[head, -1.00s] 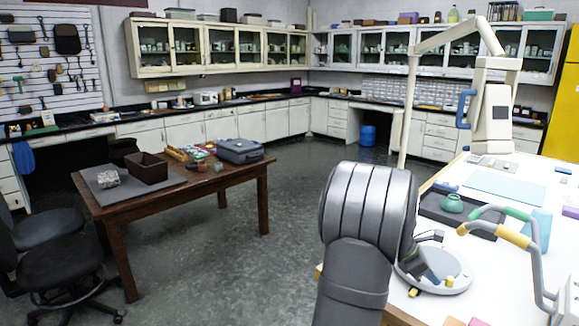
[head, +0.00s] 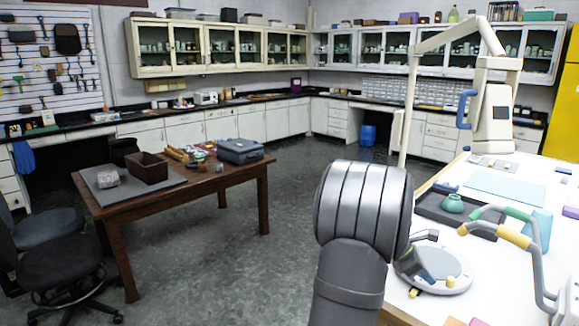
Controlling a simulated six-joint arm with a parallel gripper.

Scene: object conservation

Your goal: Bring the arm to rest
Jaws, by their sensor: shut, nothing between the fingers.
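My grey arm link (head: 364,215) rises from the bottom edge in the head view, in front of the white worktable (head: 497,262). My gripper cannot be made out; no fingers show clearly, and the arm's large rounded joint covers part of the view behind it. A small dark part shows just right of the joint, too small to identify. A round grey stand (head: 459,268) on the worktable lies partly behind the arm, with dark and yellow pieces on it. A green pot (head: 452,203) sits in a dark tray (head: 431,206) farther back.
A jointed stand with green and yellow grips (head: 515,237) and a teal cup (head: 540,228) are at right. A cream jointed arm (head: 492,115) stands behind the worktable. A brown table (head: 190,201) holds a box (head: 147,167) and a grey case (head: 240,150). Open floor lies between the tables.

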